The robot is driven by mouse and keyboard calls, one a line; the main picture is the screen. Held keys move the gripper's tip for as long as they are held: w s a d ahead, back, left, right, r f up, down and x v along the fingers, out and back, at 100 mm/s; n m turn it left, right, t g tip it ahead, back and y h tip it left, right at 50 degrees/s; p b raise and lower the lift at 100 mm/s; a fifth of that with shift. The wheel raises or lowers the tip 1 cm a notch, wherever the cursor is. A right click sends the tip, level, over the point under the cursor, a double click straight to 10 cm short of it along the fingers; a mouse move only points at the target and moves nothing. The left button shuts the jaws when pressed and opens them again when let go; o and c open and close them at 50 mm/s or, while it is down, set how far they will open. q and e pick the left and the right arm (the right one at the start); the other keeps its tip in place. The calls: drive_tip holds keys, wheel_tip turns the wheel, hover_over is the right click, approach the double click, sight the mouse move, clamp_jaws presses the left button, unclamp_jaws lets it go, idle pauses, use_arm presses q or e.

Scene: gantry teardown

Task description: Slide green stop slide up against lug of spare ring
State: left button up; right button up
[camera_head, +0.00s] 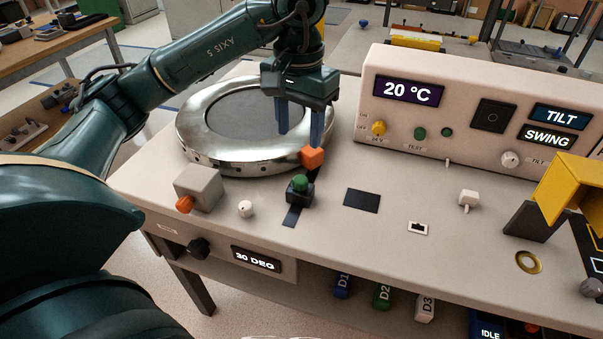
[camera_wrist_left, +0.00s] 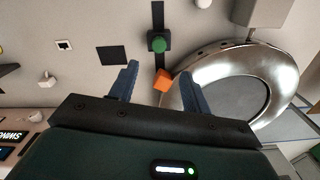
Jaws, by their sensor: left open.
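The green stop slide (camera_head: 299,190) is a dark block with a green knob, seated on a black track strip on the bench. It also shows in the left wrist view (camera_wrist_left: 158,43). The spare ring (camera_head: 195,142) is a wide silver ring with a dark centre, behind the slide. Its orange lug (camera_head: 312,157) sits on the rim's near right side, also in the left wrist view (camera_wrist_left: 163,81). A short gap separates slide and lug. My left gripper (camera_head: 299,140) is open, fingers down, above the ring's rim near the lug, and holds nothing.
A grey block with an orange knob (camera_head: 198,187) and a white knob (camera_head: 246,208) stand left of the slide. A dark square (camera_head: 362,200) lies to its right. The control panel (camera_head: 470,130) stands at the back right. A yellow bracket (camera_head: 570,190) is at far right.

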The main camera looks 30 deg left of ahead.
sight(300, 179)
use_arm(q)
wheel_tip(300, 179, down, 11)
drive_tip(key=shift+d+f+b, duration=0.1)
drive_tip(key=shift+b, duration=0.7)
drive_tip(key=shift+c, duration=0.3)
clamp_jaws()
